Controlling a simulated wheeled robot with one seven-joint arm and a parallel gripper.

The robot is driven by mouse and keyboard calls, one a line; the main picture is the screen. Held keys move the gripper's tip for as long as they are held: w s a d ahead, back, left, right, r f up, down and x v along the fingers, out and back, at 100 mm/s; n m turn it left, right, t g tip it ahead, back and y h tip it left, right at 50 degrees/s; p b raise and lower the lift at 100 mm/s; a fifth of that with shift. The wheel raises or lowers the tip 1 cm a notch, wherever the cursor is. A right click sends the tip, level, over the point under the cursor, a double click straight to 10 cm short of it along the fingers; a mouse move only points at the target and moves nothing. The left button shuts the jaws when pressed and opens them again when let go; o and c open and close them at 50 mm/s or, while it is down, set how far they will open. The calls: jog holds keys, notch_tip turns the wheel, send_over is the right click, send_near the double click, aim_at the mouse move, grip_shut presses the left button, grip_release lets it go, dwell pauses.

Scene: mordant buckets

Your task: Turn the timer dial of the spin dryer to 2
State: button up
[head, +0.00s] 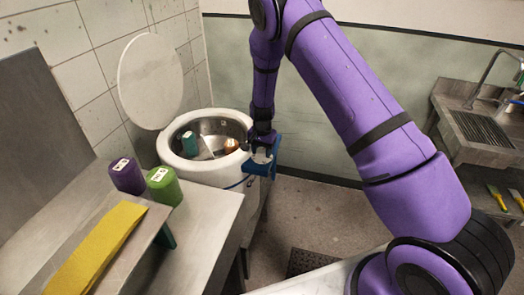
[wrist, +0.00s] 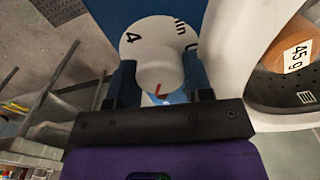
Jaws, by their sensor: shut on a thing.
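The white spin dryer (head: 172,157) stands by the tiled wall with its round lid (head: 150,82) raised. A blue panel (head: 262,168) is on its right side. In the wrist view, the round pale timer dial knob (wrist: 160,66) sits on a white face marked "4" and "min", with more marking partly cut off. A red pointer mark shows at the lower edge of the knob. The "2" is not visible. My gripper (wrist: 160,82) is shut on the knob, one dark finger on each side. In the head view my gripper (head: 262,152) is at the panel and hides the dial.
Inside the drum are a teal item (head: 189,142) and an orange-brown one (head: 231,145), labelled "45 g" in the wrist view (wrist: 292,60). A purple canister (head: 127,177), a green canister (head: 164,187) and a yellow strip (head: 95,250) are on the left counter. A sink (head: 485,130) stands right.

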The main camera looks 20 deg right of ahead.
jog(key=o, duration=0.9)
